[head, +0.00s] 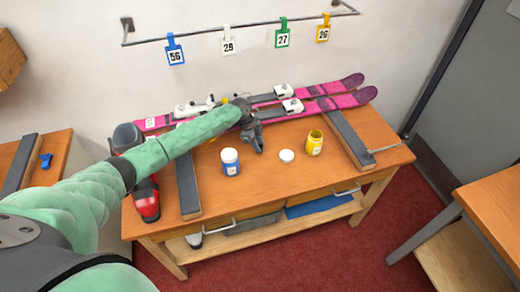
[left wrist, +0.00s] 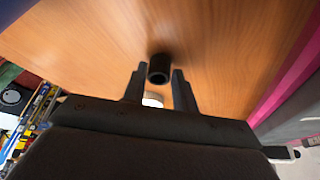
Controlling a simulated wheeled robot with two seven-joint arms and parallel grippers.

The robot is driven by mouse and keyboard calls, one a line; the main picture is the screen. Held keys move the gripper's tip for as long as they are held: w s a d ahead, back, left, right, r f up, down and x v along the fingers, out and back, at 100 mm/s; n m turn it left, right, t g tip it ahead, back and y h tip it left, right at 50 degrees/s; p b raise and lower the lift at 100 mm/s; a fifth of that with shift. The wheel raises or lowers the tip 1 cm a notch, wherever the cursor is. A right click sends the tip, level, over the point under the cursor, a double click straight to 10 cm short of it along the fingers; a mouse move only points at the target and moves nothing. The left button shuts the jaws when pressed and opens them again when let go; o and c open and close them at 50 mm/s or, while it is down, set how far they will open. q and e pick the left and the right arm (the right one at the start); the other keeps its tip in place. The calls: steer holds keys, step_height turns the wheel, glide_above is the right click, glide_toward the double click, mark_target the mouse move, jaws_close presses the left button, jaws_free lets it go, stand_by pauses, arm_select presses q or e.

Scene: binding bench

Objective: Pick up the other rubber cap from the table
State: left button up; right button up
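A black rubber cap (left wrist: 160,68), short and round with a dark hollow end, shows in the left wrist view over the wooden bench top. My left gripper (left wrist: 160,72) has its two dark fingertips on either side of it. I see no clear gap at the sides, but I cannot tell whether the fingers press on it. In the head view my left gripper (head: 257,146) points down at the middle of the bench (head: 270,185), and the cap is hidden there. My right gripper is in neither view.
A blue jar (head: 231,164) stands left of my gripper; a white lid (head: 286,156) and a yellow jar (head: 314,144) are to its right. Pink skis (head: 330,89) lie behind. Dark padded bars (head: 188,184) (head: 348,136) flank the work area. A red and black ski boot (head: 147,200) is at left.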

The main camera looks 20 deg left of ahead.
arm_select(q)
steer(key=shift+r, duration=0.1)
steer(key=c, duration=0.5)
